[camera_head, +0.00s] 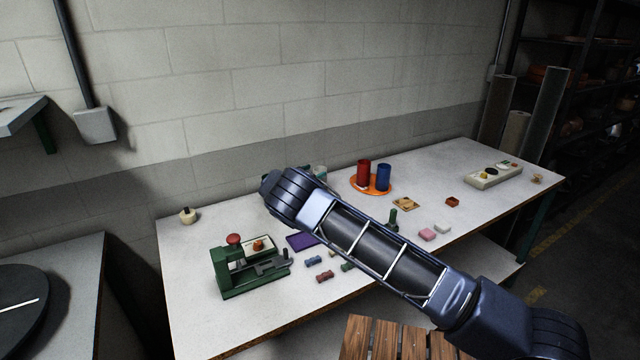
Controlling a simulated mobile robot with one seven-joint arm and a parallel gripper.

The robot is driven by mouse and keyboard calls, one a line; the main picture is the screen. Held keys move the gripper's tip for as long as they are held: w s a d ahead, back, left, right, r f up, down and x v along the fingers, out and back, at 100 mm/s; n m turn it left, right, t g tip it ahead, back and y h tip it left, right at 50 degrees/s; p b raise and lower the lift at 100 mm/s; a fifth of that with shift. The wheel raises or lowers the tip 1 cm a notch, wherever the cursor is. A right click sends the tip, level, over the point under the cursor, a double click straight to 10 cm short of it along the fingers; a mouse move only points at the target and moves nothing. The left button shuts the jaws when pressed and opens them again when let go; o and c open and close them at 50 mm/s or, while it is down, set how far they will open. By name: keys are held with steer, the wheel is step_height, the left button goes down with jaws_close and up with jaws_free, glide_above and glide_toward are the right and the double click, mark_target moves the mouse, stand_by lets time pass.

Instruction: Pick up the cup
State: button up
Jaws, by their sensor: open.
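A red cup-like cylinder (363,173) and a blue cup-like cylinder (383,178) stand upright side by side on a round orange tray (371,191) towards the back of the white table. The frame does not show which of them is the cup meant. My arm crosses the picture from the lower right to the middle of the table, to the left of and in front of the tray. My gripper does not show; the far end of the arm that I see is a dark rounded joint. A pale greenish thing (319,171) is mostly hidden behind that joint.
The white table (190,320) holds a green press (250,270) at the left and a pale control box (493,175) at the right. Several small coloured blocks, a dark green upright piece (393,219) and a purple flat piece (300,242) lie around my arm. A wall stands behind.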

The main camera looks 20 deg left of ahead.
mark_target(323, 168)
steer(key=shift+d+x, duration=0.15)
steer(key=shift+x, duration=1.25)
steer(key=shift+d+x, duration=0.15)
steer(key=shift+x, duration=1.25)
steer(key=shift+s, duration=0.15)
steer(key=c, duration=1.4)
steer(key=shift+r, duration=0.1)
